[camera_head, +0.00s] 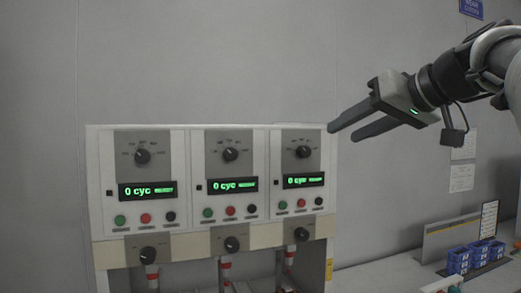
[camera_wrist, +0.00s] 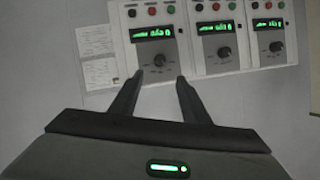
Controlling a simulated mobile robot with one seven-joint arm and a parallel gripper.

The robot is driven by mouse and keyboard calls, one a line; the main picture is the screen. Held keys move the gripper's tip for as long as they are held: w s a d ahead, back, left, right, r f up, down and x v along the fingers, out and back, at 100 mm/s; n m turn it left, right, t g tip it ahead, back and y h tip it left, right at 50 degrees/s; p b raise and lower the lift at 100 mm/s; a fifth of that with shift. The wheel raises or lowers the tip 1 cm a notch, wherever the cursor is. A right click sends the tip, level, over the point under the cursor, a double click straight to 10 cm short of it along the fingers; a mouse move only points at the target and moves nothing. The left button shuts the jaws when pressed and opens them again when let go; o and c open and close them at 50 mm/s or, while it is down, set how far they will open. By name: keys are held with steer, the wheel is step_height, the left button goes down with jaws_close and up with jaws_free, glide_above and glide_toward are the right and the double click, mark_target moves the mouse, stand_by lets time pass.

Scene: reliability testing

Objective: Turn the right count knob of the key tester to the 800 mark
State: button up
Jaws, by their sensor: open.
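The key tester (camera_head: 180,135) is a pale wall unit with three side-by-side panels, each with a dark upper knob on a grey scale plate. The right count knob (camera_head: 303,152) sits above a green display reading 0 cyc. Its pointer is too small to read against the marks. My gripper (camera_head: 342,133) is open and empty, up and right of this knob, fingers pointing left. In the wrist view, which is upside down, the right count knob (camera_wrist: 160,61) appears just beyond and between my fingertips (camera_wrist: 160,76), apart from them.
The middle knob (camera_head: 230,154) and left knob (camera_head: 142,156) are on the neighbouring panels. Coloured buttons and lower knobs (camera_head: 302,234) sit below the displays. Blue bins (camera_head: 475,256) stand on a bench at lower right. Paper sheets (camera_head: 462,160) hang on the wall. Space above the tester is clear.

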mark_target(307, 152)
steer(key=p+x, duration=0.3)
steer(key=x, duration=1)
steer(key=shift+w+a+f+p, duration=0.15)
steer(key=shift+w+f+p, duration=0.05)
steer(key=shift+p, duration=0.2)
steer(key=shift+c, duration=0.4)
steer(key=c, duration=0.9)
steer(key=shift+c, duration=0.2)
